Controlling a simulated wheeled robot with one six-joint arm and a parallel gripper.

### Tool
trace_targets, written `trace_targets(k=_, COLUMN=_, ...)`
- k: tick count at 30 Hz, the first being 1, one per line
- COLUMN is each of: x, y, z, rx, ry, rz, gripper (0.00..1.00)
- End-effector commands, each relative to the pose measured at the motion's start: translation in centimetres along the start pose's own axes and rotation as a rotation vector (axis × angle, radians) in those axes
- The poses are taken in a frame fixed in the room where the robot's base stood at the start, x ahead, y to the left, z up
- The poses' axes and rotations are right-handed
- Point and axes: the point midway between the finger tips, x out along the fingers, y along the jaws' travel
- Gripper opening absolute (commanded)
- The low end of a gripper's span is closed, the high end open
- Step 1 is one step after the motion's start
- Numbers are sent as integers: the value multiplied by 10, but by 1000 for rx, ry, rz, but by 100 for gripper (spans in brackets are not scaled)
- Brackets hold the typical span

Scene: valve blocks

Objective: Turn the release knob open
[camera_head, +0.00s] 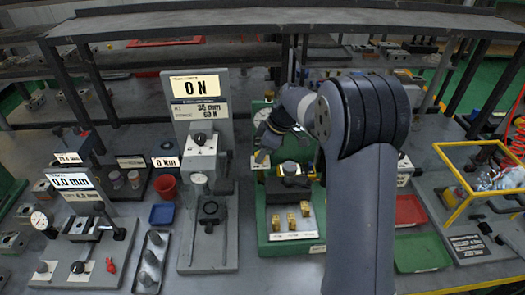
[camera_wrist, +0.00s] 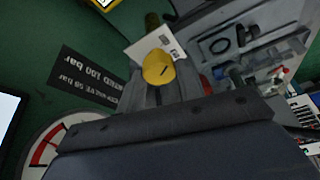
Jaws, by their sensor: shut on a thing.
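The release knob is a round yellow cap (camera_wrist: 158,67) with a dark slot mark, seen in the wrist view at the ends of my gripper's fingers. My gripper (camera_wrist: 165,90) is shut on it. In the head view my gripper (camera_head: 264,155) is at the upper front of the green valve station (camera_head: 262,222), and the knob there is hidden or too small to make out. A dial gauge (camera_wrist: 62,142) with a red band shows at the lower left of the wrist view, beside a black rating label (camera_wrist: 88,82).
Several brass valve pieces stand on a white plate (camera_head: 296,236) below my gripper. A grey force stand (camera_head: 223,90) reading 0 N is just left. Red (camera_head: 409,209) and green (camera_head: 421,253) trays and a yellow-framed box (camera_head: 452,208) lie right of my arm.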

Motion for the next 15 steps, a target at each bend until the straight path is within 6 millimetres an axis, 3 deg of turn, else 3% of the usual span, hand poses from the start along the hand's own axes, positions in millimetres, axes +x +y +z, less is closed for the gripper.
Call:
trace_targets(k=6, x=0, y=0, z=0, rx=0, ry=0, rz=0, gripper=11)
trace_targets(k=15, x=1, y=0, z=0, rx=39, ry=0, rz=16, gripper=11)
